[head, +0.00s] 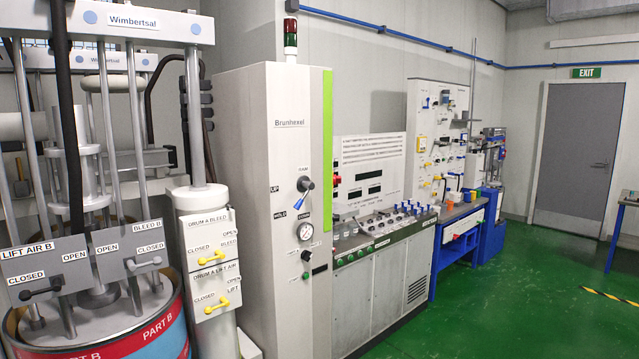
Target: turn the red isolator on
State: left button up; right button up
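A small red part (336,180) shows at the left edge of the white upright panel (372,165), just right of the tall Brunhexel cabinet (275,150). It may be the red isolator, but it is too small for me to tell its shape or its position. Neither of my grippers is in view, and no arm of mine shows.
Drum pumps with a Part B drum (150,335) and yellow-handled valves (218,306) stand at left. A sloped console (385,225) with several knobs runs below the panel. A blue bench (455,235) stands beyond. Green floor (500,310) is open at right, toward a grey door (580,155).

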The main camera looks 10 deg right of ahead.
aim_at(337, 178)
jog(key=i+l, duration=0.15)
jog(key=l, duration=0.2)
jog(key=i+l, duration=0.15)
jog(key=l, duration=0.25)
jog(key=i+l, duration=0.1)
jog(key=l, duration=0.25)
jog(key=i+l, duration=0.15)
jog(key=l, duration=0.25)
jog(key=i+l, duration=0.15)
jog(key=l, duration=0.2)
